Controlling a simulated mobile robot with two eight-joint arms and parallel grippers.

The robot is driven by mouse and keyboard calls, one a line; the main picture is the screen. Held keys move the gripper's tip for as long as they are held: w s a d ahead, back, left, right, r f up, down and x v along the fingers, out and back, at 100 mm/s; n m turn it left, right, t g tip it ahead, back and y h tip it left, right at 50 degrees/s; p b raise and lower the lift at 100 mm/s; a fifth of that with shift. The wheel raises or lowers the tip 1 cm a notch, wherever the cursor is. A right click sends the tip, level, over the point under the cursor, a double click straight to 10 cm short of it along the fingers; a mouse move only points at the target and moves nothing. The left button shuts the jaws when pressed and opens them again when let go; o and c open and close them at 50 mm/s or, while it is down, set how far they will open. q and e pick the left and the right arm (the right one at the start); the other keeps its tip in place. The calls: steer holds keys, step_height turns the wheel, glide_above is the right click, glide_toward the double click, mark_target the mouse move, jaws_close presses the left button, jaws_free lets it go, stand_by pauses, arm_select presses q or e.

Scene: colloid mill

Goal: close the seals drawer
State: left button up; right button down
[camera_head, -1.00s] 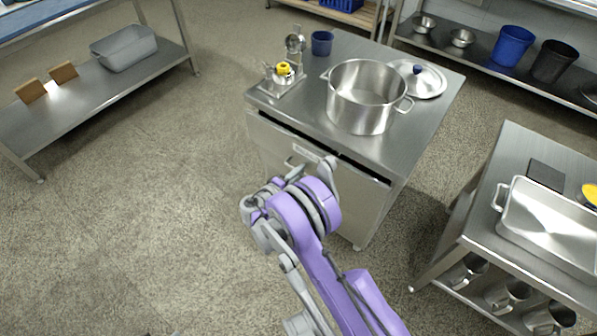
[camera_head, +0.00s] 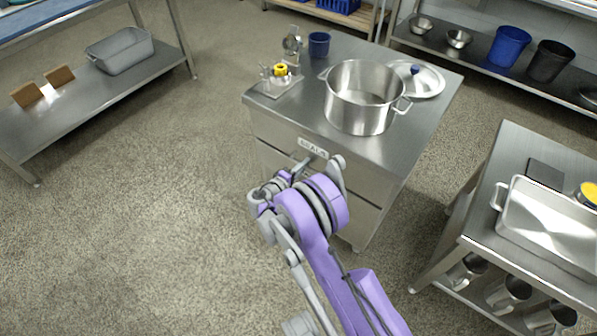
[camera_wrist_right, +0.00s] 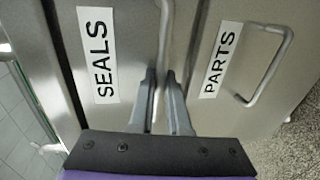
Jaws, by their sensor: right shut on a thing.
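The seals drawer (camera_head: 275,132) is the upper steel drawer of the cabinet under the pot. Its front looks flush under the worktop, with no dark gap above it. Its SEALS label (camera_wrist_right: 98,55) shows at the left in the right wrist view. My right gripper (camera_wrist_right: 162,85) is shut on the drawer's bar handle (camera_wrist_right: 165,28), with one finger on each side of it. In the head view my right wrist hides most of the handle. My left gripper is in neither view.
The parts drawer (camera_wrist_right: 205,95) with its own handle (camera_wrist_right: 268,75) lies just below. A steel pot (camera_head: 352,112), a lid (camera_head: 428,82) and a blue cup (camera_head: 319,44) stand on the worktop. A steel table (camera_head: 500,165) stands to the right. The floor at left is clear.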

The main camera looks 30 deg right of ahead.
steer(key=shift+w+d+r, duration=0.1)
steer(key=c, duration=1.2)
jaws_free()
steer(key=shift+o, duration=0.2)
steer(key=p+v, duration=0.1)
steer(key=v, duration=1)
